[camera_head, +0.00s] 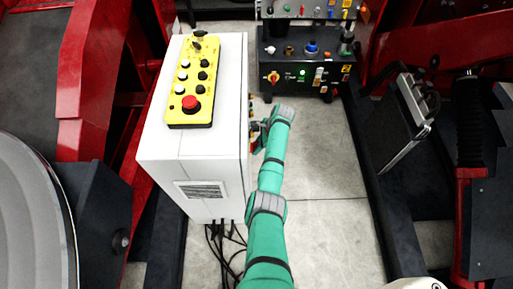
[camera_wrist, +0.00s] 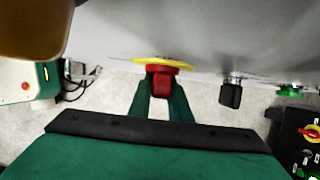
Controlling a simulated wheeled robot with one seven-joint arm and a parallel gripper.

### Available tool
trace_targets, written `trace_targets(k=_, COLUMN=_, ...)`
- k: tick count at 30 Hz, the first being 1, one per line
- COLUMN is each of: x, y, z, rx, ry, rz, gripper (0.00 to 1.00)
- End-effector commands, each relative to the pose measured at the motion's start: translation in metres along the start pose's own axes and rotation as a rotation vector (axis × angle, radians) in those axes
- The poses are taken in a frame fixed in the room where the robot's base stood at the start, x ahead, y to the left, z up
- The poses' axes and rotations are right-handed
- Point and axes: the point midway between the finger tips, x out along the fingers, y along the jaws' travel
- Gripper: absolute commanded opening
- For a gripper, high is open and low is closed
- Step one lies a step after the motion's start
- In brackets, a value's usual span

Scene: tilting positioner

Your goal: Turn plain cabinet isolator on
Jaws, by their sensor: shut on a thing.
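The plain cabinet (camera_head: 205,165) is the pale grey box left of my arm in the head view. Its side face (camera_wrist: 225,35) fills the top of the wrist view. The isolator has a red handle (camera_wrist: 162,82) on a yellow round plate (camera_wrist: 150,63) on that face. My gripper (camera_wrist: 163,92) has its two green fingers on either side of the red handle and is shut on it. In the head view, my gripper (camera_head: 260,134) is at the cabinet's right side, and the isolator is mostly hidden there by the arm and the cabinet edge.
A black switch (camera_wrist: 230,92) and a green button (camera_wrist: 290,91) stick out beside the isolator. A yellow control box (camera_head: 193,80) lies on the cabinet top. A dark panel (camera_head: 305,68) stands behind. Cables (camera_head: 224,245) hang below the cabinet.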

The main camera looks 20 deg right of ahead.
Motion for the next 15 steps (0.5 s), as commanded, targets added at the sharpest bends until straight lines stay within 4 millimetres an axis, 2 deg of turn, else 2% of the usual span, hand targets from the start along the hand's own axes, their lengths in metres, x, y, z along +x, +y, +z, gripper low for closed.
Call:
trace_targets(k=2, x=0.0013, y=0.0010, z=0.0007, rx=0.000, ry=-0.001, rz=0.003, gripper=0.00)
trace_targets(k=3, x=0.0013, y=0.0011, z=0.0007, rx=0.000, ry=-0.001, rz=0.003, gripper=0.20)
trace_targets(k=5, x=0.0014, y=0.0011, z=0.0007, rx=0.000, ry=-0.001, rz=0.003, gripper=0.34)
trace_targets(k=15, x=-0.0010, y=0.0002, z=0.0003, rx=-0.001, ry=0.000, rz=0.000, gripper=0.36)
